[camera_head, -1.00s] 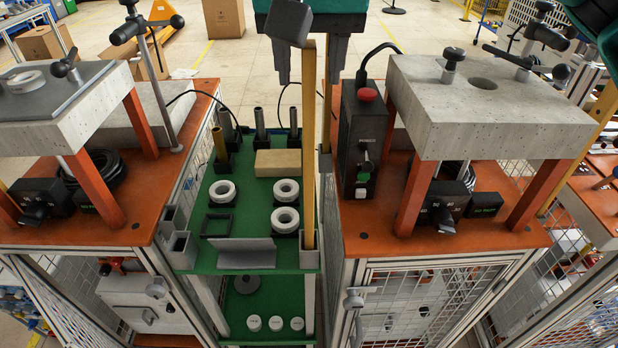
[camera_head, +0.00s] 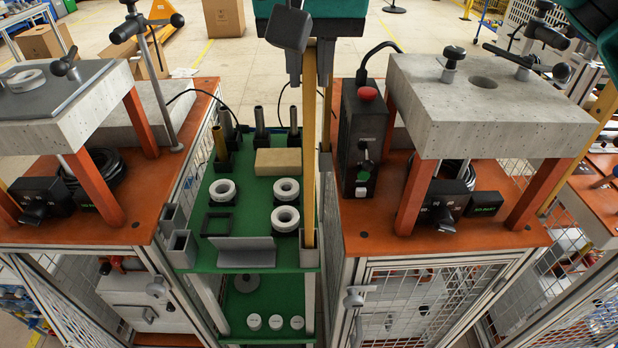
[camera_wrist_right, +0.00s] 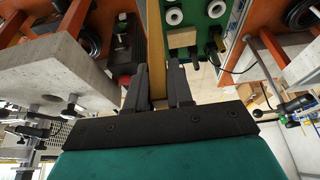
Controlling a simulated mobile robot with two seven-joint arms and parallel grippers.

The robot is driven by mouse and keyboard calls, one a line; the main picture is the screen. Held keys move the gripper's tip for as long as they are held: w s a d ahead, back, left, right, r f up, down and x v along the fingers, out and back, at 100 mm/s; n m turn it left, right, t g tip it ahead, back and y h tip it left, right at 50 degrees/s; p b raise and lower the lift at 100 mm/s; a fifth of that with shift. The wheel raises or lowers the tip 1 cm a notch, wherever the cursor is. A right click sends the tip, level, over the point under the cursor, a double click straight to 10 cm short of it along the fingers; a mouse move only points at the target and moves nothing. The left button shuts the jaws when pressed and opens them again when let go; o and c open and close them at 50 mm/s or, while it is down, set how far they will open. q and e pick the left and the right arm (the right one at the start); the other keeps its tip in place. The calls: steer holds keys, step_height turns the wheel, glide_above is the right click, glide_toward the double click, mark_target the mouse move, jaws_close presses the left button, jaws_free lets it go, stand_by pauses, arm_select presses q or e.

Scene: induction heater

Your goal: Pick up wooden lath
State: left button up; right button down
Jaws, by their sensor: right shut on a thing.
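The wooden lath (camera_head: 309,170) is a long, yellowish strip. It stands upright at the right front corner of the green shelf, its lower end at a small grey holder (camera_head: 310,257). My right gripper (camera_head: 309,82) comes down from the top of the head view and is shut on the upper part of the lath, one dark finger on each side. The gripper body hides the lath's top end. In the right wrist view the lath (camera_wrist_right: 156,60) runs between the fingers. My left gripper is not in view.
The green shelf (camera_head: 222,188) holds white rings, a wooden block (camera_head: 278,162) and dark cylinders. A black control box with a red button (camera_head: 367,94) stands close right of the lath. Concrete-topped stands (camera_head: 490,110) flank both sides.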

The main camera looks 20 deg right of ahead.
steer(key=shift+r, duration=0.1)
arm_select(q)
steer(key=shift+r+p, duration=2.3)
arm_select(e)
step_height(320, 180, up, 27)
steer(key=shift+r, duration=0.2)
steer(key=shift+f, duration=0.1)
